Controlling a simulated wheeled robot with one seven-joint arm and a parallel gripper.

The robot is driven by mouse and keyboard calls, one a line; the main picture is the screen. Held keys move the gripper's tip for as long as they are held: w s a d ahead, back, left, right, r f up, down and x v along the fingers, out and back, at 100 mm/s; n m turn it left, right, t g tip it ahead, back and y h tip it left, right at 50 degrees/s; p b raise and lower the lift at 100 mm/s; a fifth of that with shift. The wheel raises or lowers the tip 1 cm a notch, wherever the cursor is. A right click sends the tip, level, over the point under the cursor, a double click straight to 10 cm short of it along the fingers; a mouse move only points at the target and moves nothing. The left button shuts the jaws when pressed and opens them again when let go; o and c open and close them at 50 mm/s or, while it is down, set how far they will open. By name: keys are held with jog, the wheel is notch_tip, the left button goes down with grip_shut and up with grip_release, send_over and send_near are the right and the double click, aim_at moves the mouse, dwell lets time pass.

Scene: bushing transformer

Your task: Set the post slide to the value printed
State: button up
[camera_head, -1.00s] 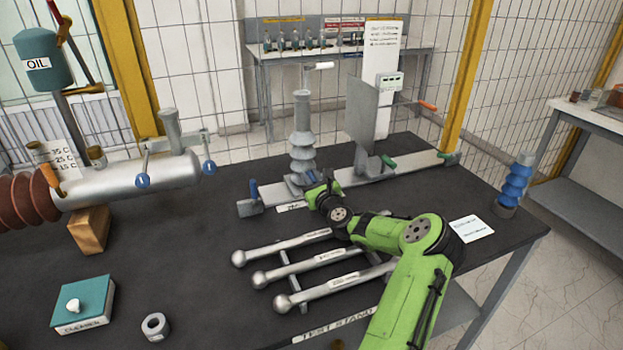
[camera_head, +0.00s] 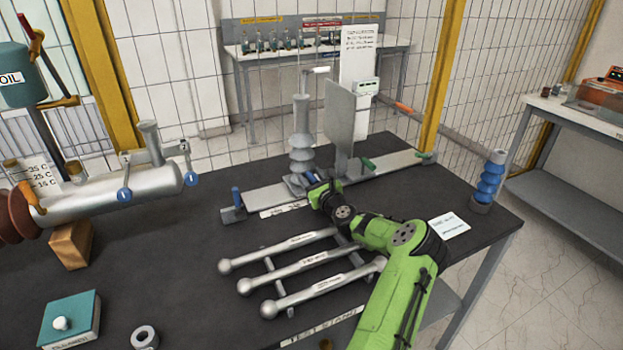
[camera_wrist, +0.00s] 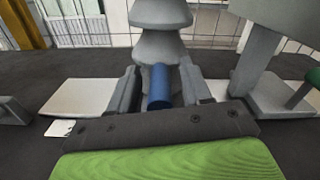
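The grey ribbed post (camera_head: 302,140) stands upright on a slide on the pale flat rail (camera_head: 395,163), left of a tall grey plate (camera_head: 340,112). A blue handle (camera_wrist: 160,88) is at the post's foot in the wrist view. My gripper (camera_head: 318,188) is at that foot. Its fingers (camera_wrist: 160,92) lie on both sides of the handle, which sits centred; they appear shut on it, though contact is hard to see. A label (camera_head: 283,210) lies by the rail; its print is unreadable. A white card (camera_head: 449,226) lies at right, also too small to read.
Three ball-ended rods (camera_head: 310,263) lie on a rack in front of the rail. A blue ribbed insulator (camera_head: 488,180) stands at the table's right corner. A silver cylinder (camera_head: 115,190) is at left, and a teal box (camera_head: 70,318) at front left.

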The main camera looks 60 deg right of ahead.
jog(key=p+v, duration=0.1)
jog(key=v, duration=1.4)
jog(key=shift+s+a, duration=0.15)
jog(key=shift+s, duration=0.15)
